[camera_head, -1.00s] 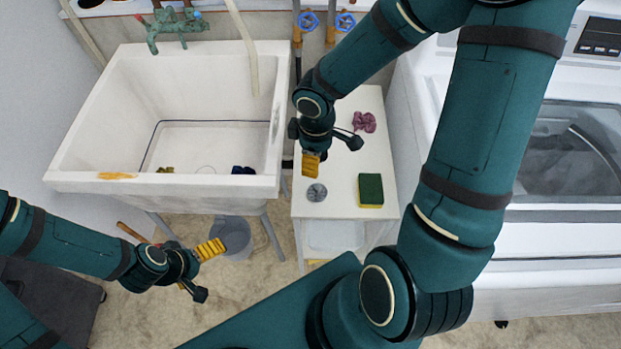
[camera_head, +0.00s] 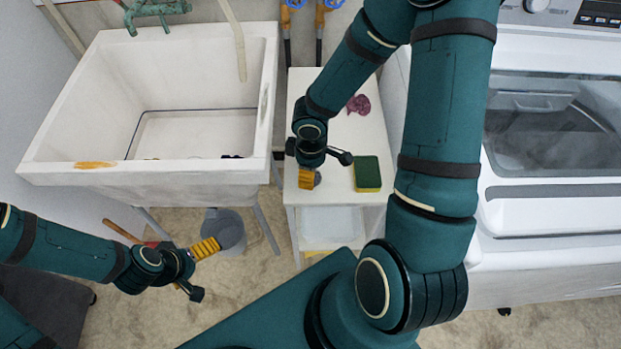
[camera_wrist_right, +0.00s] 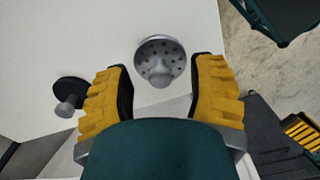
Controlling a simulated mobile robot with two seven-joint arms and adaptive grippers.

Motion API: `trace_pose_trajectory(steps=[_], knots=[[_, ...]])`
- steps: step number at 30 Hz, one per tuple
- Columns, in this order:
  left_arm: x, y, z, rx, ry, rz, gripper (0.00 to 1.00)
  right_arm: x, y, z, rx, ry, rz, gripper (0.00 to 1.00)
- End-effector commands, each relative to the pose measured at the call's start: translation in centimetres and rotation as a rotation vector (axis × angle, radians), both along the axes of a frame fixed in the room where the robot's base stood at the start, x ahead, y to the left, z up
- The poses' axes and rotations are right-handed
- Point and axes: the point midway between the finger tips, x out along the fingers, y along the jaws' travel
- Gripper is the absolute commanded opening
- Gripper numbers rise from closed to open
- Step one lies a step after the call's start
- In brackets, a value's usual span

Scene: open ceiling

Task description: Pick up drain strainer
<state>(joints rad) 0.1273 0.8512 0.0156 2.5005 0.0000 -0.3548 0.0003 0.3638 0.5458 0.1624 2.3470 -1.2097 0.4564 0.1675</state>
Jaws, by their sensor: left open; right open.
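The drain strainer (camera_wrist_right: 160,58) is a round grey perforated metal piece with a knob. In the right wrist view it sits on the white surface just beyond the gap between my right fingers. In the head view only a sliver of the strainer (camera_head: 317,178) shows beside my right gripper (camera_head: 306,180), which hides the rest. In the wrist view my right gripper (camera_wrist_right: 165,95) is open and empty, with yellow padded fingers on either side. My left gripper (camera_head: 206,249) is open and empty, over the floor at the lower left, well away from the strainer.
The white stand (camera_head: 335,150) also holds a green and yellow sponge (camera_head: 367,174) and a crumpled purple cloth (camera_head: 358,104). A white sink (camera_head: 60,150) is to the left, a white washing machine (camera_head: 550,210) to the right. A grey bucket (camera_head: 226,230) stands on the floor.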

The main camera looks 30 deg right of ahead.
Motion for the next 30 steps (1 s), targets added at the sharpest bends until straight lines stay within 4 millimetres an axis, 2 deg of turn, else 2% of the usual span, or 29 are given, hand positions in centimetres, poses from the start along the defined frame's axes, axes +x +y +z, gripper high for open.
trace_pose_trajectory(steps=[9,14,26,30], knots=[[0.1,0.0,-0.1,0.000,-0.002,0.001,1.00,0.0,0.0,-0.4,0.000,-0.001,0.001,0.55],[0.0,0.0,-0.1,0.000,-0.001,0.000,1.00,0.0,0.0,-0.4,0.000,-0.001,0.000,0.00],[0.0,0.0,-0.1,0.000,-0.001,0.000,1.00,0.0,0.0,-0.3,0.000,-0.001,0.000,0.00],[0.0,0.0,0.4,0.000,0.000,0.001,1.00,0.1,0.0,0.6,0.000,-0.003,-0.002,0.00]])
